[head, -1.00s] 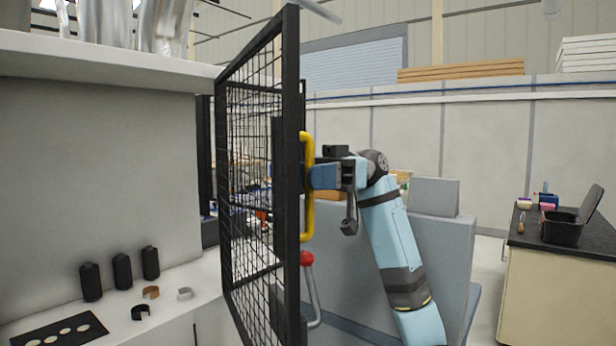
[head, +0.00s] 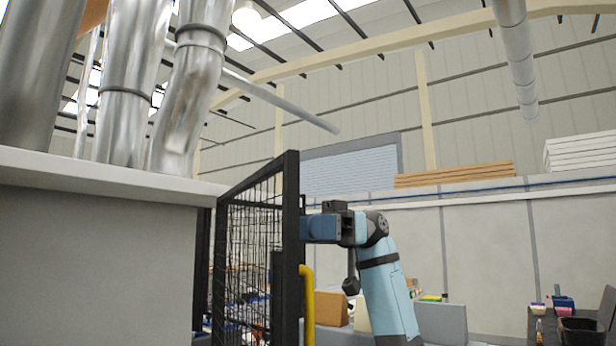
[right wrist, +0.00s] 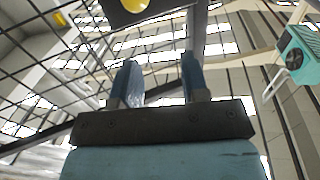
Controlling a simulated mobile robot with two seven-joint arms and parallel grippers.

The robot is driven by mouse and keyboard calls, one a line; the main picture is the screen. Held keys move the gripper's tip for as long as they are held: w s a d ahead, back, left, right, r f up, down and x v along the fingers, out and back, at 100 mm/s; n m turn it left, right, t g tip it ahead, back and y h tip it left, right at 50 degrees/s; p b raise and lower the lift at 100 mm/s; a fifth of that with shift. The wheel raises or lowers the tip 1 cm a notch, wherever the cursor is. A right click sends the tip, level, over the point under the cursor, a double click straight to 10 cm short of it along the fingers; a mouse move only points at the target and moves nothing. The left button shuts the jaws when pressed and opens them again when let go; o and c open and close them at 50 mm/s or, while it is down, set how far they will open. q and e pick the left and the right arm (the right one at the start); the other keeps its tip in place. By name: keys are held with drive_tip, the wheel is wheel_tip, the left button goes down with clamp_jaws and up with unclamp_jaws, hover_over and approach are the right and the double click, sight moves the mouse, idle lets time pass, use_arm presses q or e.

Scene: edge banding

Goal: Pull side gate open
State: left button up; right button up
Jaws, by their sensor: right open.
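The side gate (head: 291,210) is a black-framed wire mesh panel standing upright, seen at a steep angle in the head view. Its yellow handle (head: 307,305) is on the frame, with the lower part cut off by the picture's bottom edge. My right gripper (head: 306,228) is beside the frame, above the top of the handle. In the right wrist view, my right gripper (right wrist: 160,82) has its two blue fingers apart and nothing between them. Whether the fingers touch the frame cannot be told. My left gripper is not in view.
A grey cabinet wall with a pale ledge (head: 110,178) and metal ducts (head: 190,80) stands left of the gate. Grey panels (head: 440,322) stand low behind my right arm. A dark-topped bench with a black bin (head: 577,330) is at far right.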

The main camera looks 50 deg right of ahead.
wheel_tip(320, 180, up, 8)
drive_tip(key=shift+f+p, duration=0.25)
drive_tip(key=shift+p, duration=0.2)
idle(0.4)
